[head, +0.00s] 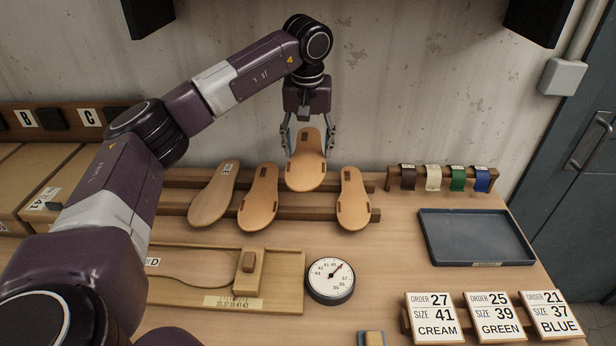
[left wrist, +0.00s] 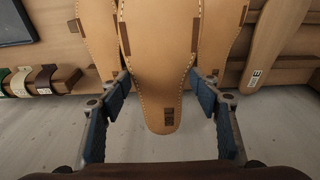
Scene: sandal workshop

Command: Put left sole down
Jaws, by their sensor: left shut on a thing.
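My left gripper (head: 308,150) is shut on a tan sole (head: 306,172), with one finger at each side of it. The sole is upright, in front of or just above the wooden rack (head: 308,213); I cannot tell whether it touches the rails. In the left wrist view the held sole (left wrist: 158,60) hangs between the blue finger pads, with stitching along its edge and dark patches. On the rack, a similar tan sole (head: 258,200) leans to its left and another (head: 353,200) to its right. A plainer, labelled sole (head: 210,202) leans farther left. My right gripper is not in view.
A dark tray (head: 477,258) lies empty at the right. Coloured straps (head: 457,179) hang on a holder behind it. A sizing board (head: 285,285), a round dial (head: 330,281) and order cards (head: 434,318) stand nearer. Boxes (head: 55,180) fill the left side.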

